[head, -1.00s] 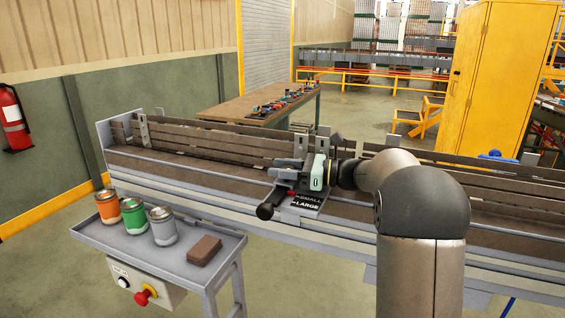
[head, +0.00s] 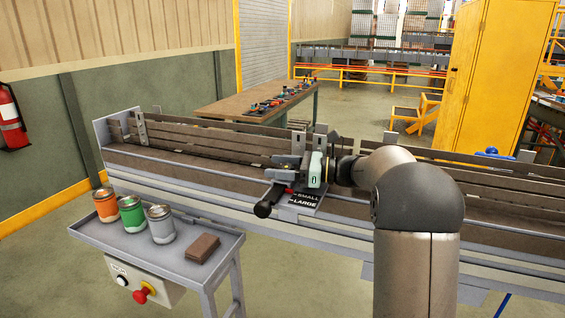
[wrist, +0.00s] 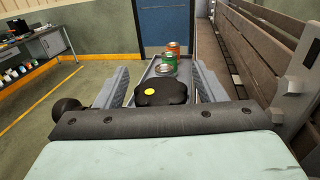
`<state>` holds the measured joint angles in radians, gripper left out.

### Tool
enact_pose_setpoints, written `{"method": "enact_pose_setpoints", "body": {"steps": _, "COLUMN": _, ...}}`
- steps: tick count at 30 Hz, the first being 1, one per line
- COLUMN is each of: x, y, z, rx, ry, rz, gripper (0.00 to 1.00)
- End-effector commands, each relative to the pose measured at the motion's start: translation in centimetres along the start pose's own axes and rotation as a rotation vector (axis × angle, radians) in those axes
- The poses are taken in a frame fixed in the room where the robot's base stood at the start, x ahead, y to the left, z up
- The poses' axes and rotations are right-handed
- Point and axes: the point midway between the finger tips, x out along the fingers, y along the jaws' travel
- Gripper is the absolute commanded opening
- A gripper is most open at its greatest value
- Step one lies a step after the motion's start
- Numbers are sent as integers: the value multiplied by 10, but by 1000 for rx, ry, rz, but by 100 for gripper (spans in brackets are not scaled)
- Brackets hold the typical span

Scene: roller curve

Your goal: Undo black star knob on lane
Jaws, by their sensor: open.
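In the wrist view, the black star knob (wrist: 160,93), with a yellow dot on its face, sits between the two fingers of my gripper (wrist: 162,88). The fingers are open, one on each side of the knob, with a visible gap on both sides. In the head view, my gripper (head: 299,170) is at the lane (head: 200,171), above the plate marked SMALL and LARGE (head: 304,198). The knob is not clearly visible there, mostly hidden by the gripper. A black handle (head: 266,207) sticks out at the lane's near side.
Upright metal brackets (head: 298,143) and brown guide rails (head: 210,143) run along the lane's far side. A grey side table (head: 222,262) in front holds orange, green and grey cans (head: 161,224) and a brown block (head: 203,248). A yellow cabinet (head: 497,80) stands behind.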

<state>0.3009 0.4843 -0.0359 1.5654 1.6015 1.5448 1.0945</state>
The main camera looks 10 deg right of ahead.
Motion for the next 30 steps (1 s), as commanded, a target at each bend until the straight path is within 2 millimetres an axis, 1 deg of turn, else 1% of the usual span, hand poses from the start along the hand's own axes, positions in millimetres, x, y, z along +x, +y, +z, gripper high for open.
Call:
{"method": "enact_pose_setpoints", "body": {"steps": 4, "x": 0, "y": 0, "z": 16, "rx": -5, "ry": 0, "rz": 0, "gripper": 64}}
{"method": "enact_pose_setpoints", "body": {"steps": 6, "x": -1, "y": 0, "z": 30, "rx": -5, "ry": 1, "rz": -1, "gripper": 64}}
{"method": "enact_pose_setpoints", "body": {"steps": 7, "x": -3, "y": 4, "z": 35, "rx": -5, "ry": 1, "rz": -2, "gripper": 64}}
{"method": "enact_pose_setpoints", "body": {"steps": 16, "x": -21, "y": 50, "z": 91, "rx": -6, "ry": 1, "rz": -1, "gripper": 64}}
{"method": "enact_pose_setpoints", "body": {"steps": 21, "x": -36, "y": 86, "z": 106, "rx": -4, "ry": 1, "rz": -2, "gripper": 64}}
{"method": "enact_pose_setpoints", "body": {"steps": 24, "x": -43, "y": 104, "z": 114, "rx": -4, "ry": 1, "rz": -1, "gripper": 64}}
{"method": "enact_pose_setpoints", "body": {"steps": 30, "x": -52, "y": 125, "z": 125, "rx": -2, "ry": 1, "rz": -1, "gripper": 64}}
